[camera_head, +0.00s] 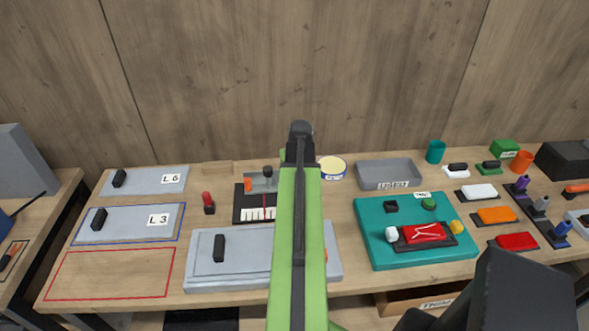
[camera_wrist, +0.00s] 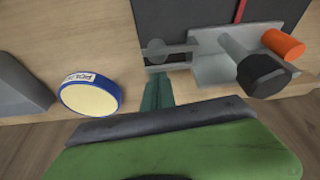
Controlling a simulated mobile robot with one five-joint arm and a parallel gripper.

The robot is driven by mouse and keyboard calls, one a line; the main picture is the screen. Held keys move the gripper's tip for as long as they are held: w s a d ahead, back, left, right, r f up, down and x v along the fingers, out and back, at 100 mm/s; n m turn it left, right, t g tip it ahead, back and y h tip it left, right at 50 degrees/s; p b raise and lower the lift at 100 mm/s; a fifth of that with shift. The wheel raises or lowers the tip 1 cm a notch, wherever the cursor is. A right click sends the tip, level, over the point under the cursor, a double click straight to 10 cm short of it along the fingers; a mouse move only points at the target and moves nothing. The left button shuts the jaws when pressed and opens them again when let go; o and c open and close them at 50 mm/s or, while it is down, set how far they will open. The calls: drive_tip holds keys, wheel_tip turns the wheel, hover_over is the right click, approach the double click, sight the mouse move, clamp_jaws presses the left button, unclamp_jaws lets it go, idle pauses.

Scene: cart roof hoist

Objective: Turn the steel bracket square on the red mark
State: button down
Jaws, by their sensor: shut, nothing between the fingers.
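The steel bracket (camera_wrist: 212,62) is a flat grey plate on a dark board (camera_wrist: 180,15). It carries a black knob (camera_wrist: 262,74) and an orange end piece (camera_wrist: 283,43). The red mark (camera_wrist: 240,11) is a thin line on the board, meeting the plate's edge. In the head view the bracket (camera_head: 257,184) and red mark (camera_head: 264,212) lie just left of my arm. I cannot tell the bracket's exact angle to the mark. My gripper (camera_wrist: 157,92) is shut and empty beside the bracket, on the side away from the orange piece. In the head view my arm hides it.
A round blue-rimmed tin (camera_wrist: 90,95) stands near my gripper. A grey plate with a black handle (camera_head: 205,272) lies in front of the board. A red-knobbed peg (camera_head: 208,203) stands left of it. A teal tray (camera_head: 385,252) and grey bin (camera_head: 389,172) are right of my arm.

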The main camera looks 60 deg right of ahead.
drive_tip(key=shift+w+d, duration=0.1)
drive_tip(key=shift+w+d, duration=1.1)
drive_tip(key=shift+d, duration=0.25)
drive_tip(key=shift+w+r+p, duration=0.1)
drive_tip(key=shift+r+p, duration=0.8)
drive_tip(key=p+v, duration=0.7)
drive_tip(key=v, duration=0.1)
drive_tip(key=shift+s+a+p, duration=0.2)
drive_tip(key=shift+p, duration=0.15)
